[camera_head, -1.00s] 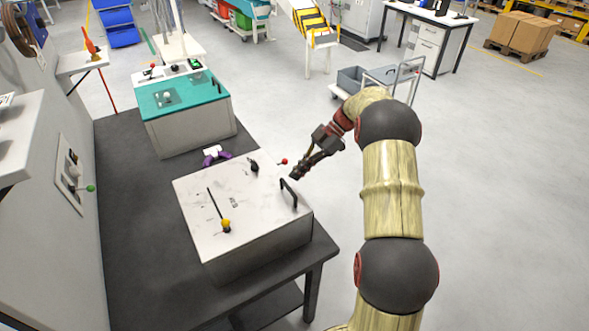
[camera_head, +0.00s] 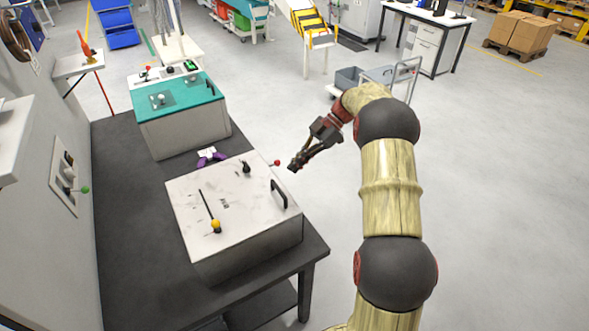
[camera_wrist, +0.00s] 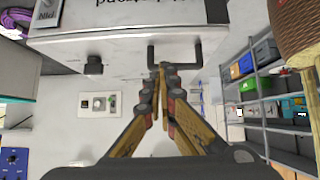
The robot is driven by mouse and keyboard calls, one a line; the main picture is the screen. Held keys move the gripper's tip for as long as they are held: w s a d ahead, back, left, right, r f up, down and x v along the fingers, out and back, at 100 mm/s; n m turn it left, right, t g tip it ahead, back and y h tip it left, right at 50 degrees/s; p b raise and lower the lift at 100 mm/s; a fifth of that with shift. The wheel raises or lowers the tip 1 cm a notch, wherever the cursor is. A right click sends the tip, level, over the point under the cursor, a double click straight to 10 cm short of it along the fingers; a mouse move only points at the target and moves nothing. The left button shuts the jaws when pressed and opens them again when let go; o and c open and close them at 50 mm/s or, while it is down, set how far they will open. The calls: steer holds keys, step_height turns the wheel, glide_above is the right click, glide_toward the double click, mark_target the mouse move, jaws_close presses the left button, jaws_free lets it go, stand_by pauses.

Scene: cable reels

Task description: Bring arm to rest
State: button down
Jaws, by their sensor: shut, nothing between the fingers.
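My gripper (camera_head: 296,164) is shut and empty. In the head view it hangs in the air to the right of the white-topped box (camera_head: 225,205), past the black table's edge, apart from the box. My arm reaches up and bends over toward the left, its links yellow with dark joints. In the wrist view the fingertips (camera_wrist: 163,70) are together, and a black handle (camera_wrist: 188,54) on a pale box shows just beyond them in the picture. I cannot tell the gap from that view alone.
The black table (camera_head: 130,230) carries the white-topped box with a black handle, a yellow-knobbed lever (camera_head: 215,226) and a red-knobbed lever (camera_head: 277,163). A teal-topped box (camera_head: 180,97) stands behind. A trolley (camera_head: 375,80) is beyond my arm.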

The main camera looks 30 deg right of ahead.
steer(key=d+f, duration=0.3)
steer(key=d, duration=0.3)
steer(key=shift+w+d+p, duration=0.25)
steer(key=shift+d+p, duration=0.05)
steer(key=shift+d, duration=0.1)
steer(key=s+d+f+m+h, duration=0.1)
steer(key=s+f+m+h, duration=0.15)
steer(key=f+m, duration=0.7)
steer(key=s+a+r+m+t+h, duration=0.5)
steer(key=s+a+r+m+h, duration=0.2)
steer(key=s+a+r, duration=2)
steer(key=shift+s+m+t+h, duration=0.35)
steer(key=shift+s+m, duration=0.4)
steer(key=shift+s, duration=0.25)
